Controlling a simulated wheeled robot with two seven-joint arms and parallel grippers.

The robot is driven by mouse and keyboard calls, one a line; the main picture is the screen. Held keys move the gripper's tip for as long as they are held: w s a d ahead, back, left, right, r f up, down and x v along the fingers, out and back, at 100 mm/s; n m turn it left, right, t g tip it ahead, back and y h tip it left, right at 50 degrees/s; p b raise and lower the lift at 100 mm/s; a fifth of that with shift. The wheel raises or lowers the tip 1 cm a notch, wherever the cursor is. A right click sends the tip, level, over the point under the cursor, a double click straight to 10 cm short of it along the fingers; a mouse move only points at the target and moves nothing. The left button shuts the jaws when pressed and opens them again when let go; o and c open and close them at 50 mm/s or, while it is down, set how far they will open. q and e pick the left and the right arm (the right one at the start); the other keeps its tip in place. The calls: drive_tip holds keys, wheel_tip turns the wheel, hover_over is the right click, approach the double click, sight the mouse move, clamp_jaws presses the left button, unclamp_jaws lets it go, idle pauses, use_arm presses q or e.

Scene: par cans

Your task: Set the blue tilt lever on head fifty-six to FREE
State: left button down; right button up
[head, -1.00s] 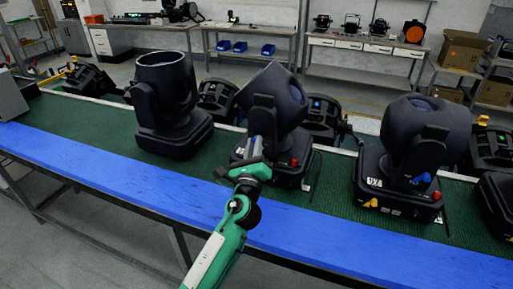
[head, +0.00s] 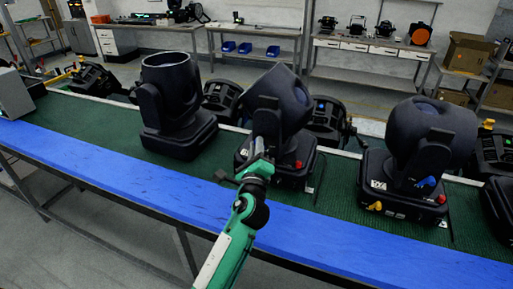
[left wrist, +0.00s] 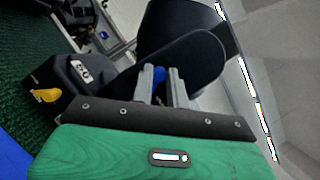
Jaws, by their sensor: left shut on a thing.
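The middle moving head (head: 280,107) stands dark on the green belt, its barrel tilted. My left gripper (head: 258,148) reaches its near side, at the yoke arm. In the left wrist view, my left gripper (left wrist: 163,72) is shut on the blue tilt lever (left wrist: 158,76) at the lower end of the yoke arm (left wrist: 195,60). The lever is mostly hidden by the fingers, and its setting cannot be read. A white label (left wrist: 82,70), seemingly 56, and a yellow lever (left wrist: 46,96) show on the base. My right gripper is out of view.
Another head (head: 432,130) with its own blue lever (head: 426,182) stands to the right. An open-topped head (head: 172,95) stands to the left. More heads line the far side. The blue front strip (head: 120,180) is clear.

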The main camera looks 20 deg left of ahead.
use_arm(q)
drive_tip(key=c, duration=1.4)
unclamp_jaws()
drive_tip(key=shift+f, duration=0.1)
drive_tip(key=b+v, duration=0.4)
drive_tip(key=v, duration=0.9)
drive_tip(key=shift+s+d+b, duration=0.15)
drive_tip(key=shift+s+b, duration=0.15)
drive_tip(key=shift+s, duration=0.05)
